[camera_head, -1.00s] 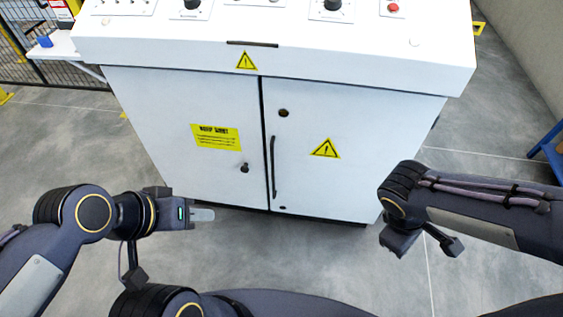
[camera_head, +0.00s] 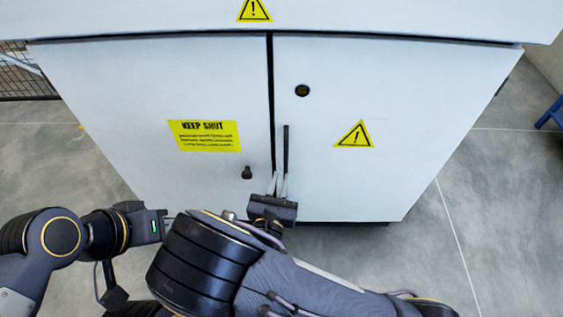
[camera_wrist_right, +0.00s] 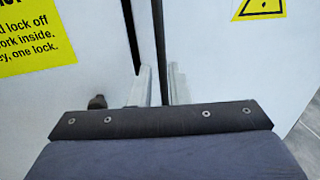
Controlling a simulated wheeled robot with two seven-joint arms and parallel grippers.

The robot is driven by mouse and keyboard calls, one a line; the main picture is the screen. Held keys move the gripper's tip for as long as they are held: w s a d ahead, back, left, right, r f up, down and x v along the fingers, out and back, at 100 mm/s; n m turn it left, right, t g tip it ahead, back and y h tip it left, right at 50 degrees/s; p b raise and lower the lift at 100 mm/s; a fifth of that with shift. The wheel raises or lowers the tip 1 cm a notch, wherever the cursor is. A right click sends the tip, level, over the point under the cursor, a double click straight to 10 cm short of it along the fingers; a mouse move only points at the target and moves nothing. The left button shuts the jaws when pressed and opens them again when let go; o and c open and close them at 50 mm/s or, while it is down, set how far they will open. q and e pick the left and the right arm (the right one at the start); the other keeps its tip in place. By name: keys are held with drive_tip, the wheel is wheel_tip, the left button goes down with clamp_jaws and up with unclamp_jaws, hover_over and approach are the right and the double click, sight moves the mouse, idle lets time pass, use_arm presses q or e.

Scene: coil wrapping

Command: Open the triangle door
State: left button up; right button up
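The triangle door is the right door (camera_head: 400,130) of a white cabinet. It bears a yellow warning triangle (camera_head: 354,135) and a dark vertical handle (camera_head: 286,145) near its left edge. The door looks closed. My right gripper (camera_head: 279,185) is at the lower end of the handle, pointing at the cabinet. In the right wrist view its two fingers (camera_wrist_right: 160,86) stand apart, with the handle (camera_wrist_right: 159,40) running between them; whether they touch it is unclear. My left gripper (camera_head: 168,222) is at lower left, its fingers mostly hidden by my right arm.
The left door (camera_head: 130,110) carries a yellow "KEEP SHUT" sign (camera_head: 205,136) and a dark knob (camera_head: 247,172) close to my right gripper. The cabinet's upper panel (camera_head: 380,18) overhangs the doors. Grey floor lies clear to the right, with a blue object (camera_head: 552,113) at the edge.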

sight(285, 165)
drive_tip(key=w, duration=0.3)
drive_tip(key=w+d, duration=0.1)
drive_tip(key=w, duration=0.2)
drive_tip(key=shift+w+d, duration=0.1)
drive_tip(key=shift+d, duration=0.1)
drive_tip(key=shift+c, duration=0.2)
clamp_jaws()
